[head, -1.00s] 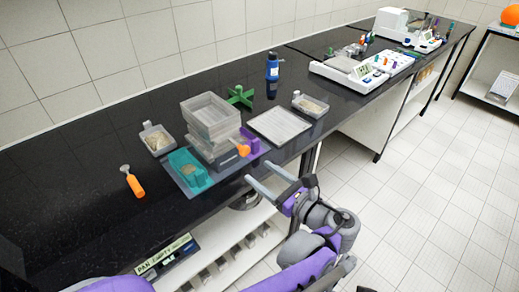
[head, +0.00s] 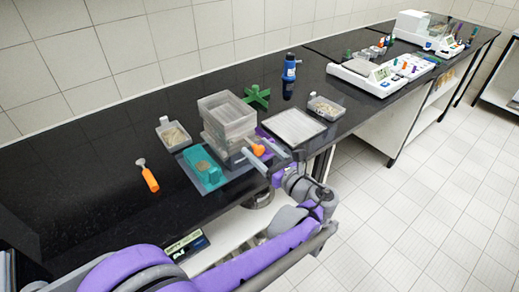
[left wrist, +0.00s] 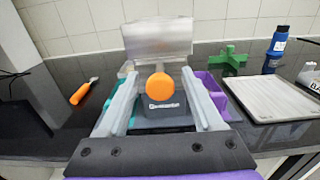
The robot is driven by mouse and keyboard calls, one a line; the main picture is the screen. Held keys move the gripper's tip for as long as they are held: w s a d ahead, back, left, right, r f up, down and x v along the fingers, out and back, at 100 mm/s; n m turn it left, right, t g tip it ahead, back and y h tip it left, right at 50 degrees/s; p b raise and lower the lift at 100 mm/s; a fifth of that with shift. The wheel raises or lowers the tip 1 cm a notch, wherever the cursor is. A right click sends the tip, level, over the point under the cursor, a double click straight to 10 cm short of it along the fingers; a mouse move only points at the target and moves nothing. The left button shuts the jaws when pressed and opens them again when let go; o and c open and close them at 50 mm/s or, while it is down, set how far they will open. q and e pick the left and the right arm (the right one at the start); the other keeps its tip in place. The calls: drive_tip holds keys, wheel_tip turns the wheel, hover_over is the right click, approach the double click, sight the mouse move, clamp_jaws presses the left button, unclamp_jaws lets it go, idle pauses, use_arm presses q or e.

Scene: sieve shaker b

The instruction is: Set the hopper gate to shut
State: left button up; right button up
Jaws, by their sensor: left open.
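The sieve shaker (head: 218,150) is a dark grey base with a clear box-shaped hopper (head: 226,115) on top. An orange knob (head: 258,150), which looks like the gate handle, sticks out of its front. It shows large and round in the left wrist view (left wrist: 160,87). My left gripper (head: 256,147) is open, with its two grey fingers pointing at the shaker. In the left wrist view the knob appears between the fingers, with a gap on each side. I cannot tell whether the fingertips reach past it. My right gripper is not in view.
A teal container (head: 203,170) stands left of the shaker and a purple one (left wrist: 213,90) right of it. An orange-handled brush (head: 148,177), a green cross-shaped piece (head: 257,97), a blue bottle (head: 290,70) and a flat pale tray (head: 293,126) stand around on the black bench.

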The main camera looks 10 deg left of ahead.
use_arm(q)
clamp_jaws()
idle(0.3)
idle(1.1)
